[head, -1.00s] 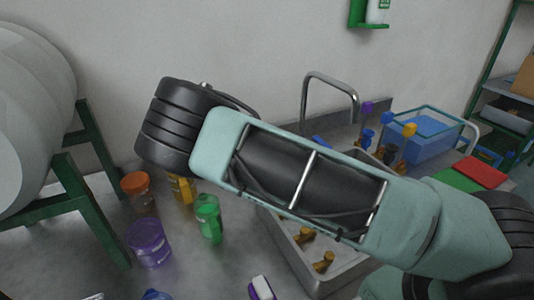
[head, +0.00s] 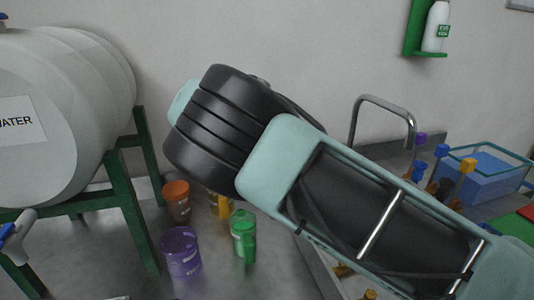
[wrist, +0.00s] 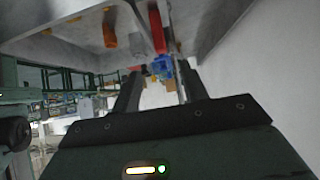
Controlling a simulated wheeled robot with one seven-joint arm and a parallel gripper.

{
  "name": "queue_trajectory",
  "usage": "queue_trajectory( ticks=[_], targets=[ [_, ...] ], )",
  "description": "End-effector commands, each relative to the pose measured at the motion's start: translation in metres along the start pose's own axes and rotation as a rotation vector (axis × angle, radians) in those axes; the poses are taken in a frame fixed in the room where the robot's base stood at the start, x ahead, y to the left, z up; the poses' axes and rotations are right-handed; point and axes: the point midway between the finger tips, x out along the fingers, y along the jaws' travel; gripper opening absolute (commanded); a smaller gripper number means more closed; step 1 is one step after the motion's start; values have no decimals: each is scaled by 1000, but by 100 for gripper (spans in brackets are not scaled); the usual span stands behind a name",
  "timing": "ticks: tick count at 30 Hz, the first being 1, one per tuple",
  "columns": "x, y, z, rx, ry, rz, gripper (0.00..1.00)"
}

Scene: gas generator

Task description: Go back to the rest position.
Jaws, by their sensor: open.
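My gripper (wrist: 158,82) shows in the wrist view, with its two dark fingers apart and pointing up the picture. Nothing is clearly held between them. A small blue object (wrist: 162,66) and a red object (wrist: 157,32) appear beyond the fingertips; how far off they are I cannot tell. In the head view my arm crosses the middle and lower right, in front of the wall and sink, and my gripper is not visible there.
A white water tank (head: 62,110) on a green stand (head: 122,195) is at left. A faucet (head: 384,100) and blue bin (head: 490,178) are right.

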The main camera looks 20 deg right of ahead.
Motion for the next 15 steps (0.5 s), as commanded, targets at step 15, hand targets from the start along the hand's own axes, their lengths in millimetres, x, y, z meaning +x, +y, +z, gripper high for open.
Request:
queue_trajectory(
  ticks=[15],
  targets=[
    [-14, 0, 0, 0, 0, 1, 44]
  ],
)
